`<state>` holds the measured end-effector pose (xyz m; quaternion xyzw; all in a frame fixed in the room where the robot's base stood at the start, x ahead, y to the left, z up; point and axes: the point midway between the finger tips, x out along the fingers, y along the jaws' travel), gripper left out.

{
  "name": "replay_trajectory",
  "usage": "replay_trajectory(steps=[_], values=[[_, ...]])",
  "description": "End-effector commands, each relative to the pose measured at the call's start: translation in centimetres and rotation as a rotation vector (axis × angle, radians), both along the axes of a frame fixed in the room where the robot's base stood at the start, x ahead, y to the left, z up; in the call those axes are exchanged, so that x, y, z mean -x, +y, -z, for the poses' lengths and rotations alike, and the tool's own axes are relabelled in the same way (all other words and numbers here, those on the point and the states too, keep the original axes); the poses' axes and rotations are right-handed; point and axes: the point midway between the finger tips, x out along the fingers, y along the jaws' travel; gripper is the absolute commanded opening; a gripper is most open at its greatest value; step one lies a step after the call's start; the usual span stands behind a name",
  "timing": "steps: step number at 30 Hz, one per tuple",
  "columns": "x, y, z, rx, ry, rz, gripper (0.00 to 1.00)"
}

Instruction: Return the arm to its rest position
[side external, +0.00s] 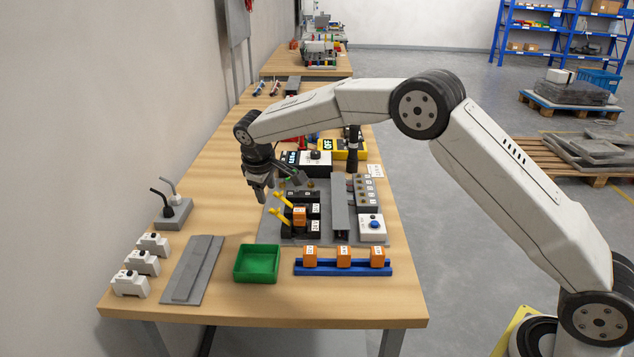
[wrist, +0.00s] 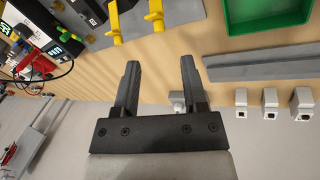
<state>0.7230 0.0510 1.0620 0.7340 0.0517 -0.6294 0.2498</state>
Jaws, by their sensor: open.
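My gripper (side external: 262,186) hangs from the end of the white arm above the left-middle part of the wooden table, to the left of the grey board with yellow levers. In the wrist view the gripper (wrist: 159,78) shows two dark fingers spread apart with nothing between them. It is open and empty. The fingertips stand clear of the yellow levers (wrist: 154,12) and of the green tray (wrist: 264,14) in that view.
A grey board (side external: 290,241) carries black blocks, yellow levers (side external: 284,204) and an orange block. In front are a green tray (side external: 257,263) and a blue rail (side external: 343,269) with orange blocks. White blocks (side external: 130,283) and a grey stand (side external: 172,213) line the left edge.

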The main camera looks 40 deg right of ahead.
Motion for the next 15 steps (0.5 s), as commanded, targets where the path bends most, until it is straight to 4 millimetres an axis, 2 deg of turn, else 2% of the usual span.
replay_trajectory(steps=[5,15], values=[[0.24,0.28,-0.98,0.000,0.000,-0.001,0.55],[0.27,0.29,-1.09,-0.001,0.000,0.000,0.55]])
